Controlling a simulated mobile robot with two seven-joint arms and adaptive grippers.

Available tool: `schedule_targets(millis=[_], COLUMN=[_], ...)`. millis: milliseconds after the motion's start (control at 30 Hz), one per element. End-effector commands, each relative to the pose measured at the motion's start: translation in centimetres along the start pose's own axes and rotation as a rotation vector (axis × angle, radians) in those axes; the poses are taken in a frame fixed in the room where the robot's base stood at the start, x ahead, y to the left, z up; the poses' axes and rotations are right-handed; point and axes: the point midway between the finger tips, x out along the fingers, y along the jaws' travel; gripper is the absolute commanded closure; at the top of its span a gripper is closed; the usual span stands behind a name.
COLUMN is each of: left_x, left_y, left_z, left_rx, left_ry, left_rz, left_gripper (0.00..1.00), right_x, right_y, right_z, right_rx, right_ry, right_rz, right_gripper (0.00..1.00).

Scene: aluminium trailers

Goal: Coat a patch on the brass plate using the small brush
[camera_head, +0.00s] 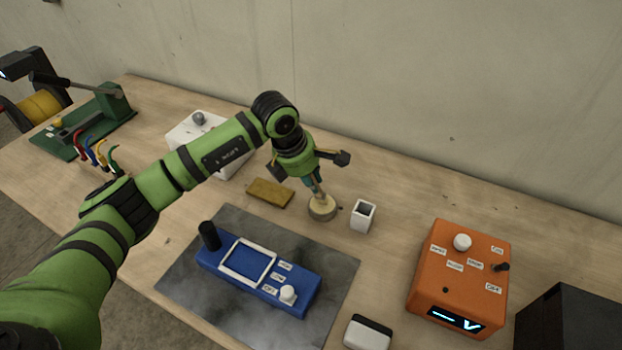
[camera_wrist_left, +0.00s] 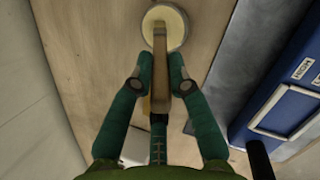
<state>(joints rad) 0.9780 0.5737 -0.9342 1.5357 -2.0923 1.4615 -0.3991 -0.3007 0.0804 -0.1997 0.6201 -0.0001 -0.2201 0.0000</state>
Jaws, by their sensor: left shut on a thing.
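My left gripper (camera_head: 316,182) points down from above, its fingers closed around a small brush (camera_head: 319,199). In the left wrist view the brush's tan handle (camera_wrist_left: 160,75) sits between the two teal fingertips (camera_wrist_left: 160,88). The brush's lower end is over or in a round cream dish (camera_head: 322,213), which also shows in the left wrist view (camera_wrist_left: 176,28); I cannot tell whether the tip touches its contents. The brass plate (camera_head: 269,193) lies flat on the table just left of the dish. My right gripper is not in view.
A blue device (camera_head: 258,275) rests on a dark mat (camera_head: 345,276) in front. An orange box (camera_head: 460,279) stands to the right. A white box (camera_head: 225,165) and a green lever press (camera_head: 112,112) are behind left.

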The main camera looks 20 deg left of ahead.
Motion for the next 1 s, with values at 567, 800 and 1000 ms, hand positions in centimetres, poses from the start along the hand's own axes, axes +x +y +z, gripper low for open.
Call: schedule_targets(millis=[567,800,1000], left_x=[-1.2,-3.1,-4.6], left_y=[0.1,0.5,0.7], left_z=[0.3,0.9,1.5], left_rx=[0.000,0.001,0.000], left_ry=[0.003,0.002,0.001], left_rz=[-0.002,0.000,0.000], left_gripper=[1.00,1.00,1.00], right_x=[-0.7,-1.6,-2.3], right_y=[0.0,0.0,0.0], right_z=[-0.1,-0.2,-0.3], right_rx=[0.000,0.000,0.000], right_ry=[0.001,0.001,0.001], right_rz=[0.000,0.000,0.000], right_gripper=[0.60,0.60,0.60])
